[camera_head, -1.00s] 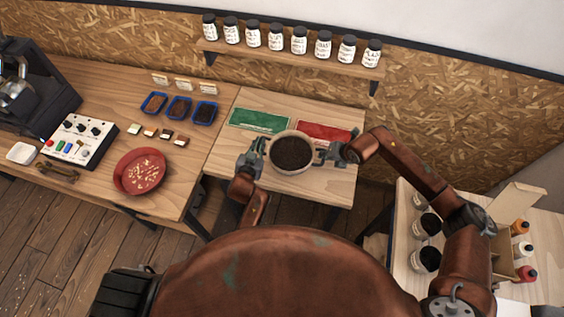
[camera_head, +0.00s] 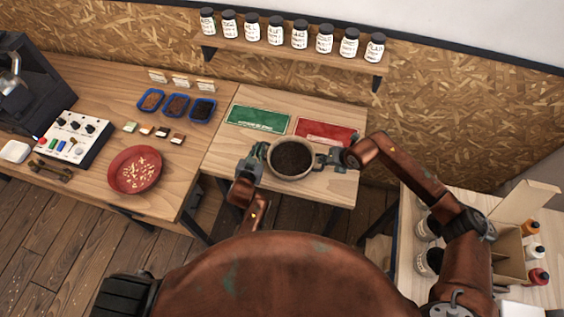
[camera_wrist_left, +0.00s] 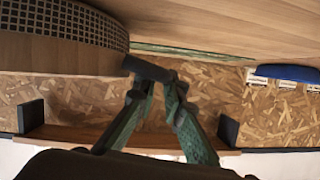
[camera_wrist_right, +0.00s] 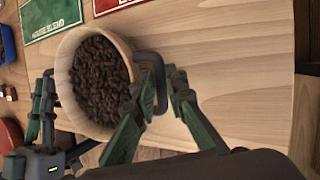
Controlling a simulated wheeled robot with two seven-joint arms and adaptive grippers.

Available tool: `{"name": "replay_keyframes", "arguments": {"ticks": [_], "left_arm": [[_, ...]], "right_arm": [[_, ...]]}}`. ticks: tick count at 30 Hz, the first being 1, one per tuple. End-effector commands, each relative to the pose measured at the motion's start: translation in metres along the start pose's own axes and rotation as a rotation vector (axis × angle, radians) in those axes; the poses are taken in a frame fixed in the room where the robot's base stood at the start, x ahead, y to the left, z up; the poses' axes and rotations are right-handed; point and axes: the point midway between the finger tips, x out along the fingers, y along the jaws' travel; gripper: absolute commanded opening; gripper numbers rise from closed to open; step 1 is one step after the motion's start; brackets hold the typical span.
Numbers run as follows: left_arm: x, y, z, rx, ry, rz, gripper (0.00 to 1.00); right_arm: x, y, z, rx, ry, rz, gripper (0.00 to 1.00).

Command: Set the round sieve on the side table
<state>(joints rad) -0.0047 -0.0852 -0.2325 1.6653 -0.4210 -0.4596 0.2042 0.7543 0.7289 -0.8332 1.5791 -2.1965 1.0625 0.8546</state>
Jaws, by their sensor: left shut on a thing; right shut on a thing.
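The round sieve (camera_head: 291,175) has a pale rim and is filled with dark beans (camera_head: 292,156). It is over the side table (camera_head: 222,150), towards the front edge. My left gripper (camera_head: 262,152) is shut on its left side. My right gripper (camera_head: 326,158) is shut on the dark handle (camera_wrist_right: 150,64) at its right side. In the left wrist view the sieve's wooden wall (camera_wrist_left: 60,52) and dark mesh show at upper left. The sieve looks roughly level; I cannot tell whether it touches the table.
A green mat (camera_head: 258,116) and a red mat (camera_head: 322,131) lie behind the sieve. On the left bench are a red bowl (camera_head: 124,178), blue trays (camera_head: 178,106) and a control box (camera_head: 70,140). A cardboard box (camera_head: 512,255) and bottles stand at right. Jars line the wall shelf.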

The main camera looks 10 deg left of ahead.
Motion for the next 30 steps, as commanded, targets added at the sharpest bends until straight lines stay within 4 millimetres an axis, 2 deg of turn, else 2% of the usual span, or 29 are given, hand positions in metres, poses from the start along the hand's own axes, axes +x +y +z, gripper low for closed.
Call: {"name": "replay_keyframes", "arguments": {"ticks": [2,3,10,20,23,30], "left_arm": [[0.003,-0.001,0.007,0.001,-0.001,-0.003,0.0],[0.002,-0.002,0.006,0.001,-0.003,-0.003,0.12],[0.002,-0.001,0.004,0.001,-0.002,-0.002,0.27],[-0.002,0.0,0.005,0.0,-0.002,0.0,0.27],[-0.012,0.0,0.005,0.0,-0.002,-0.001,0.27],[-0.061,0.0,0.005,0.0,-0.002,-0.001,0.27]], "right_arm": [[0.007,-0.004,-0.004,-0.002,0.004,-0.004,0.0],[0.006,-0.004,-0.004,-0.002,0.004,-0.005,0.14],[0.004,-0.002,-0.002,-0.001,0.002,-0.002,0.29],[0.004,-0.002,-0.002,0.0,0.001,-0.001,0.29],[0.004,-0.002,-0.002,0.0,0.001,0.0,0.29],[0.004,-0.002,-0.002,0.0,0.001,0.0,0.29]]}}
